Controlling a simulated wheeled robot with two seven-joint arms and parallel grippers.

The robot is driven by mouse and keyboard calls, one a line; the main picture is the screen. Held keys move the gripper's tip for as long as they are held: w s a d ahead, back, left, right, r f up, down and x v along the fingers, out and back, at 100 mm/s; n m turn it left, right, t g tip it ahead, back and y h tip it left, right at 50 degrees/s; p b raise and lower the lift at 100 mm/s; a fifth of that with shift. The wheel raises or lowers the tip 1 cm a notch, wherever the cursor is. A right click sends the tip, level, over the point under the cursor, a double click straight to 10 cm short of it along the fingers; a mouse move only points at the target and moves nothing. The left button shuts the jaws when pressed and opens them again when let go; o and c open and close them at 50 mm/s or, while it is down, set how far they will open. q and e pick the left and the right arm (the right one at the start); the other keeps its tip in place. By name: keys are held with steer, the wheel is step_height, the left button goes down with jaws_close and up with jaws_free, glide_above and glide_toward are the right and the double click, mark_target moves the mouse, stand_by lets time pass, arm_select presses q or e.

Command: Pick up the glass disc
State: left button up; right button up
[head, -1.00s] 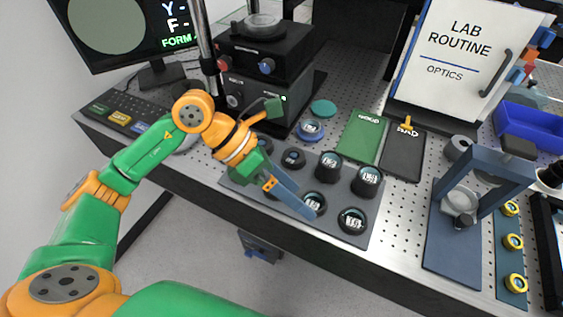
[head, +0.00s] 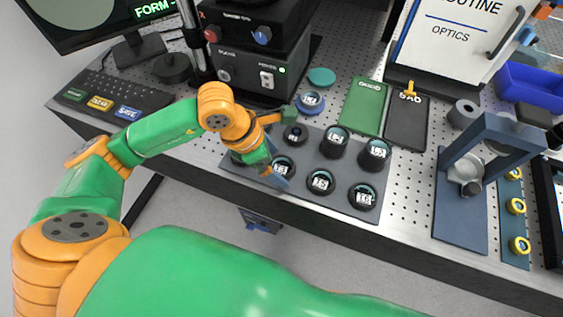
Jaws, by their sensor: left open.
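Several dark round holders with labelled, glassy discs stand on a grey tray (head: 345,207) near the table's front edge. I cannot tell which one the task means by the glass disc; one such disc (head: 282,166) is in the front row, right beside my left gripper. My right gripper is out of view.
A blue ring holder (head: 310,102) and a teal disc (head: 321,76) lie behind the tray. Green (head: 363,106) and black (head: 406,122) pads lie to the right. A blue-grey frame (head: 484,140) stands farther right. A black instrument (head: 255,75) stands behind the gripper.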

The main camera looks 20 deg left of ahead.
arm_select(q)
steer(key=shift+r, duration=0.1)
steer(key=c, duration=1.4)
